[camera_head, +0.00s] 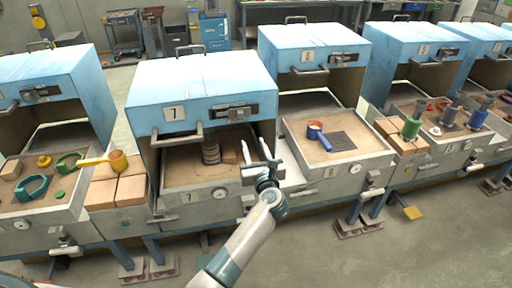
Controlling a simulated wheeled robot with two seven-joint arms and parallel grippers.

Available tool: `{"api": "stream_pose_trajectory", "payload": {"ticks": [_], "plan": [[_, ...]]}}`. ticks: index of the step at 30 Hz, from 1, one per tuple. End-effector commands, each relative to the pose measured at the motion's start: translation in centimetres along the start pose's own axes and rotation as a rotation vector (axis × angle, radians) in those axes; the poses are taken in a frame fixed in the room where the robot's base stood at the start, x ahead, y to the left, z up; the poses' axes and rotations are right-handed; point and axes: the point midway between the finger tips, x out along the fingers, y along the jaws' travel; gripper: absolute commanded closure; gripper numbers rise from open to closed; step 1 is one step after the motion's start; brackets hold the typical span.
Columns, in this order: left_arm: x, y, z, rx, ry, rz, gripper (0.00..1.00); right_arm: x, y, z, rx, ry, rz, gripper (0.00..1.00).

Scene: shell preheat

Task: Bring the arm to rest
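My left gripper (257,150) is at the middle of the view, on an arm that rises from the bottom edge. Its two fingers point away and stand apart, with nothing seen between them. It shows in front of the right front corner of the blue-hooded station marked 7 (202,92). From this view I cannot tell whether it touches the station. My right gripper is not in view.
Station 7 holds a dark ribbed cylinder (210,147) under its raised hood. Station 6's tray (374,150) holds a blue-handled tool (319,136) and a dark grid. Open floor (350,262) lies in front.

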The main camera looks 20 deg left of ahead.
Motion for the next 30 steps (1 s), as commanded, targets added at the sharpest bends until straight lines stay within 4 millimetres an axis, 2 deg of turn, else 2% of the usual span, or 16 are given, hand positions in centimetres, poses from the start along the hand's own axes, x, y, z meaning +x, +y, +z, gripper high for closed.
{"api": "stream_pose_trajectory", "payload": {"ticks": [14,19,23,25,29,30], "plan": [[0.0,0.0,0.0,0.000,0.000,0.000,0.62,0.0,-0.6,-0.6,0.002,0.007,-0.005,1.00],[-0.1,0.0,-1.4,-0.016,0.021,-0.008,0.62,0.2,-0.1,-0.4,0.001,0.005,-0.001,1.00],[-0.4,0.0,-5.1,-0.061,0.077,-0.027,0.62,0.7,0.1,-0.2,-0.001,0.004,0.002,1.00],[-0.7,0.0,-8.0,-0.102,0.123,-0.040,0.62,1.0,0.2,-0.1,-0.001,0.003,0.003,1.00],[-2.0,0.3,-15.0,-0.206,0.240,-0.057,0.62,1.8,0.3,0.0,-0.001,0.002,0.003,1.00],[-2.6,0.5,-17.5,-0.244,0.282,-0.060,0.62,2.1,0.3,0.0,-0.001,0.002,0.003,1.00]]}}
